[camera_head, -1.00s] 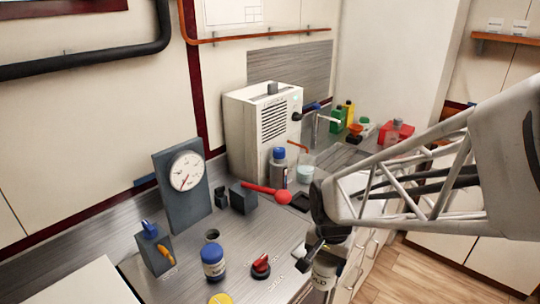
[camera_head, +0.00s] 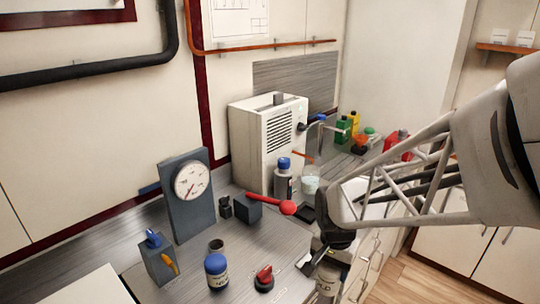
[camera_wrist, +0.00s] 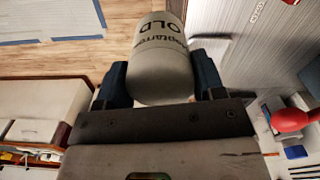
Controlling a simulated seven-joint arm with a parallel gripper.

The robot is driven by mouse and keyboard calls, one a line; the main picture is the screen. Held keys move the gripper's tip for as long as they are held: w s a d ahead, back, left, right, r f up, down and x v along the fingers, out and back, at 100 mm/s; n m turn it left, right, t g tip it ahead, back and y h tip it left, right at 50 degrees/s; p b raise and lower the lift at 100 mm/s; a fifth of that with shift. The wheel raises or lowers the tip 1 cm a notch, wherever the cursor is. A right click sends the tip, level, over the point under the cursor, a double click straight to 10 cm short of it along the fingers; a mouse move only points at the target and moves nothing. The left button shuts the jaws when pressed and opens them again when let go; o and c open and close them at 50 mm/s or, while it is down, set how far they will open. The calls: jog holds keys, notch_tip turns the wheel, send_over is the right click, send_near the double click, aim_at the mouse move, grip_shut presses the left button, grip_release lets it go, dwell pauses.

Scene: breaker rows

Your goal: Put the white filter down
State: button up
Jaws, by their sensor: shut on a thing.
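The white filter is a pale cylinder with dark lettering that reads "OLD" in the wrist view (camera_wrist: 157,62). My gripper (camera_wrist: 162,82) is shut on it, with one dark finger on each side. In the head view my gripper (camera_head: 328,262) hangs at the front edge of the grey worktop (camera_head: 190,246), at the lower right. In the wrist view, wooden floor and cabinet fronts show around the filter.
A red-knobbed lever (camera_head: 287,207) sticks out left of my arm. A red-handled knob (camera_head: 264,278), a blue-capped jar (camera_head: 216,270) and a dark cup (camera_head: 216,246) stand on the worktop. A gauge panel (camera_head: 188,195) and a white vented machine (camera_head: 267,143) stand behind.

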jog(key=w+f, duration=0.1)
jog(key=w, duration=1.1)
jog(key=shift+w+a, duration=0.15)
jog(key=shift+w, duration=0.25)
jog(key=shift+f, duration=0.1)
jog(key=shift+f, duration=1.75)
jog(key=shift+f, duration=0.15)
jog(key=o, duration=0.9)
jog(key=shift+o, duration=0.2)
notch_tip(320, 180, up, 12)
